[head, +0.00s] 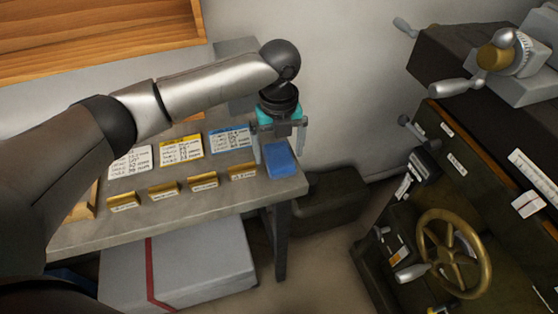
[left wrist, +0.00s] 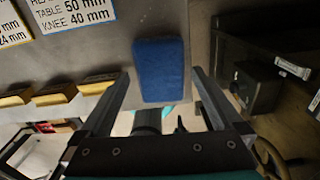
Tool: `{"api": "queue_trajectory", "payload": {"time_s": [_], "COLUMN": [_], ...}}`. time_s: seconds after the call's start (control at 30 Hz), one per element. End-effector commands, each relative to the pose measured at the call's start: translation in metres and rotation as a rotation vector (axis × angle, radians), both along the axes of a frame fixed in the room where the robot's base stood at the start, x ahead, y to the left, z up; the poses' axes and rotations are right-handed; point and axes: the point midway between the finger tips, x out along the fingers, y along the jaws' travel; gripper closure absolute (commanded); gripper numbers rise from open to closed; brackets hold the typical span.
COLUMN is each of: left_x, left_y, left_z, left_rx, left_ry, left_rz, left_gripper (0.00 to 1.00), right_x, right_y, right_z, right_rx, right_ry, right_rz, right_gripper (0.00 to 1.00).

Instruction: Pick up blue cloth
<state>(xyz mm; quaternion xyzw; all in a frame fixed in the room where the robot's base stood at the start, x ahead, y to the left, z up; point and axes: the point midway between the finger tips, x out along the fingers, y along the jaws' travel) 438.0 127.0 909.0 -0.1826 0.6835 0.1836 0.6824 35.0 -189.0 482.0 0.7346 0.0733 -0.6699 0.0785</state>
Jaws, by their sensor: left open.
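The blue cloth (head: 281,160) is a folded rectangular pad lying flat near the right end of the grey table (head: 225,197). In the left wrist view the cloth (left wrist: 159,70) lies ahead of and between my fingers. My left gripper (head: 279,152) is open above the cloth, one finger on each side of it. In the left wrist view my open left gripper (left wrist: 158,82) holds nothing. Whether the fingertips touch the table is hard to tell. My right gripper is not in view.
Several yellow-topped blocks (head: 203,180) line the table's front edge. Printed cards (head: 181,150) lie behind them. A dark machine with a brass handwheel (head: 454,252) stands at right. A grey box with a red stripe (head: 180,268) sits under the table.

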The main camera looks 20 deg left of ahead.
Motion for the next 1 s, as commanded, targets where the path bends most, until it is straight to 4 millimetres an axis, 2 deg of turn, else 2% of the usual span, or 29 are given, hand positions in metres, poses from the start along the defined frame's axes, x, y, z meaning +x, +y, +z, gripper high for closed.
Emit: {"api": "queue_trajectory", "payload": {"time_s": [0.07, 0.27, 0.9, 1.0], "left_x": [0.0005, 0.0006, 0.0006, 0.0006], "left_y": [-0.0001, -0.0001, 0.0000, 0.0000], "left_z": [-0.0073, -0.0068, -0.0065, -0.0064], "left_rx": [-0.001, -0.001, -0.001, -0.001], "left_ry": [-0.002, -0.003, -0.003, -0.003], "left_rz": [0.000, 0.000, 0.000, 0.000], "left_gripper": [0.00, 0.00, 0.72, 0.77], "right_x": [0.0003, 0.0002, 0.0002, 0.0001], "right_y": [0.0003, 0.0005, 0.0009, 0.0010], "right_z": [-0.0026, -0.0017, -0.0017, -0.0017], "right_rx": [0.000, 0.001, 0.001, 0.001], "right_ry": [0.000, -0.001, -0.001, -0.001], "right_rz": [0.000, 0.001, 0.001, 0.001], "right_gripper": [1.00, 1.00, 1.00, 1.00]}}
